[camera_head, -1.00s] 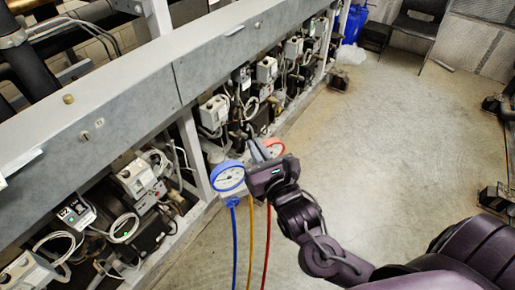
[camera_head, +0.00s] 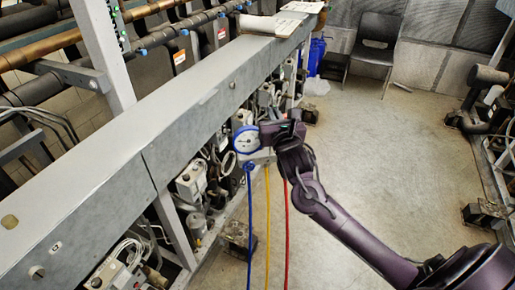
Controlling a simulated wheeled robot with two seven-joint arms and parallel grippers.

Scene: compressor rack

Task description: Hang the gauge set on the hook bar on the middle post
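The gauge set shows a blue-rimmed gauge (camera_head: 247,140) with a white face, and blue, yellow and red hoses (camera_head: 267,215) hanging down. My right gripper (camera_head: 270,132) is at the gauge set, just right of the blue gauge, and holds it up in the air in front of the rack's long grey beam. The gripper's fingertips and the red gauge are hidden behind the gripper body. A grey upright post (camera_head: 103,50) rises behind the beam at upper left; I cannot make out a hook bar on it. My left gripper is not in view.
The long grey beam (camera_head: 150,150) runs diagonally, with compressors and wiring (camera_head: 190,180) under it. Papers (camera_head: 270,25) lie on its far end. Pipes run behind it. A chair (camera_head: 377,40) stands at the back. The floor (camera_head: 400,140) right of the rack is mostly clear.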

